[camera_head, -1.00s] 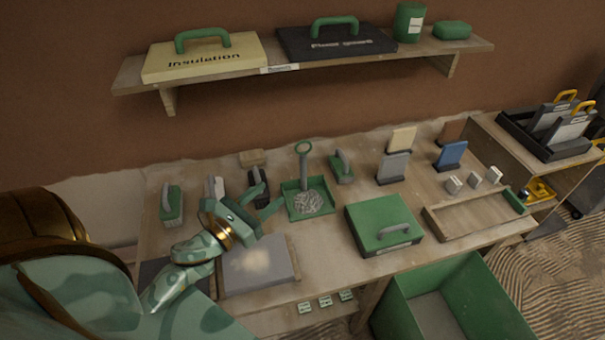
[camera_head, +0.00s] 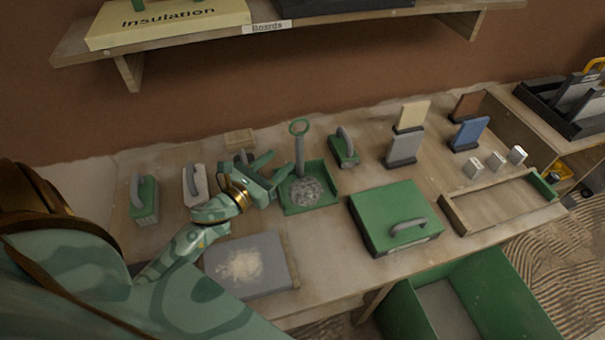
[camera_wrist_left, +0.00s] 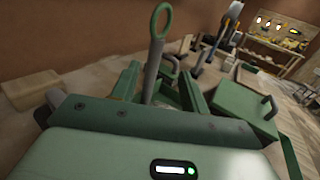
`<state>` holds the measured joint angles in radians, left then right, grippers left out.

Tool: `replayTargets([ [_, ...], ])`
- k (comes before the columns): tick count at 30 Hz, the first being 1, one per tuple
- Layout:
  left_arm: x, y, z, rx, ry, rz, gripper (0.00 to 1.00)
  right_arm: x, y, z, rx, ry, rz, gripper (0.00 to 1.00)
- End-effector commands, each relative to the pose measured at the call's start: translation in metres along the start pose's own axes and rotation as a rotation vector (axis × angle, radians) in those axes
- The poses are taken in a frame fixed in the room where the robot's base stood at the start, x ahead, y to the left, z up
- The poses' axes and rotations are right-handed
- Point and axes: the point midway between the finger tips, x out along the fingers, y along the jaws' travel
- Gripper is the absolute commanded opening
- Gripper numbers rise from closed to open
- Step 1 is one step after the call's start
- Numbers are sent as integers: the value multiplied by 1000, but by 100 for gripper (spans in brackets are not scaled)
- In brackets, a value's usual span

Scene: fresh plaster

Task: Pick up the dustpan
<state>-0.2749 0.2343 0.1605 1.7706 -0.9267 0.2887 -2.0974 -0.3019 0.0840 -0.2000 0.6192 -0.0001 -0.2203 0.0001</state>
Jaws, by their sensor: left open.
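The dustpan (camera_head: 311,205) is a green tray with grey rubble in it. Its upright grey handle ends in a green ring (camera_head: 299,127). It stands on the workbench, right of my left gripper. My left gripper (camera_head: 280,166) is open, with its fingers pointing at the handle from the left, low beside the pan. In the left wrist view the grey handle (camera_wrist_left: 153,66) shows between the two open fingers, beyond them. I cannot tell whether either finger touches it. The pan's tray is mostly hidden there by the gripper. My right gripper is not in view.
A green float (camera_head: 344,148) stands right of the dustpan. A green case (camera_head: 385,205) lies front right, and a grey board (camera_head: 225,258) with plaster lies in front.

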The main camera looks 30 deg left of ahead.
Motion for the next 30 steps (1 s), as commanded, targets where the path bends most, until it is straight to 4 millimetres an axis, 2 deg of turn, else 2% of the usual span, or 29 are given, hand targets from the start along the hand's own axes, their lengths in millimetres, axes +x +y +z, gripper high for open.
replayTargets([
  [3, 26, 1, 1, 1, -2, 0, 45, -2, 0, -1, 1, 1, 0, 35],
  [11, 51, 2, 0, 1, 0, 1, 45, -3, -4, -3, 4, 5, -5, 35],
  [18, 89, 7, 2, -1, 0, 0, 45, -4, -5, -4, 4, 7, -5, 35],
  [21, 97, 7, 1, -1, 1, 1, 45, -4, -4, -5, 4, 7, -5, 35],
  [27, 98, 7, 1, 0, 2, 1, 45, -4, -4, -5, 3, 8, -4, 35],
  [28, 98, 7, 1, 0, 1, 1, 42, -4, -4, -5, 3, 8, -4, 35],
  [30, 97, 7, 1, 0, 1, 1, 23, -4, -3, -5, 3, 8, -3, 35],
])
